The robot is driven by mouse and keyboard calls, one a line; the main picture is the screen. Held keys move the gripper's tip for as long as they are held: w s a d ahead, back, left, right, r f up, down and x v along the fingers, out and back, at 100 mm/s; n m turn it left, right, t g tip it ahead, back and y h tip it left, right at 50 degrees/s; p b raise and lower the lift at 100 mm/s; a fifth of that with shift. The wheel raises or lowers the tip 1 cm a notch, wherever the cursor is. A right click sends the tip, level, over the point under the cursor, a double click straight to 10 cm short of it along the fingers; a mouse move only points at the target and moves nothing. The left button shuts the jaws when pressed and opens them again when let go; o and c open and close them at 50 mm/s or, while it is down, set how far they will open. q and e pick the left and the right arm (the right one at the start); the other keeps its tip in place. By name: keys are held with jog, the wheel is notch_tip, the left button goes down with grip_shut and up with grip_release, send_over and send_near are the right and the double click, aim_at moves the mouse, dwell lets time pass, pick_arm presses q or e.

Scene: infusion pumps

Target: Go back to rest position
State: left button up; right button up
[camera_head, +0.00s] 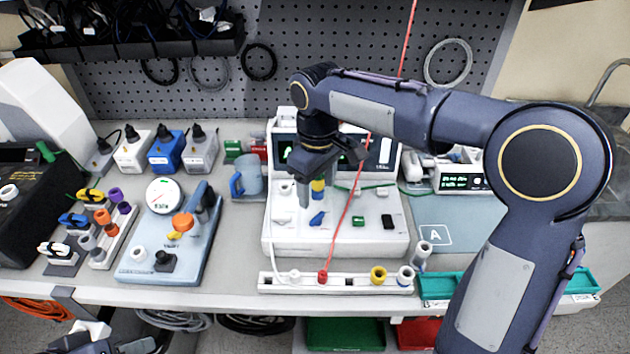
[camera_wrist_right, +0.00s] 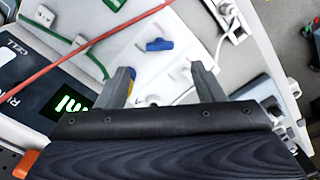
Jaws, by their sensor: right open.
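My right gripper (camera_head: 318,190) hangs over the white infusion pump (camera_head: 275,228) in the middle of the bench, with its fingers pointing down. In the right wrist view the right gripper (camera_wrist_right: 165,78) shows two fingers apart with nothing held between them. A blue clamp (camera_wrist_right: 158,44) on the pump lies beyond the fingertips, and a yellow and blue part is partly hidden behind one finger. Part of my left gripper (camera_head: 95,345) shows at the bottom left edge of the head view; its fingers are not clear enough to judge.
A red line (camera_head: 345,213) runs from above, close by my right gripper, to a white port rail (camera_head: 300,284). A blue gauge stand (camera_head: 140,250) and a blue jug (camera_head: 247,178) stand to the left. A mat marked A (camera_head: 460,215) and teal tray (camera_head: 436,288) lie right.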

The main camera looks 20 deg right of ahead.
jog(key=s+d+r+m+t+y, duration=0.1)
jog(key=s+d+m, duration=0.15)
jog(key=s, duration=0.35)
jog(key=s+d+r+m+t+y, duration=0.1)
jog(key=s+d, duration=0.3)
jog(key=s, duration=0.1)
jog(key=s+f+m+t+y, duration=0.1)
jog(key=s+f+m+t, duration=0.2)
jog(key=s, duration=0.8)
notch_tip(320, 180, down, 2)
jog(key=shift+s+d+f+m+t+y, duration=0.15)
jog(key=shift+s+m+t+y, duration=0.2)
jog(key=shift+m, duration=0.8)
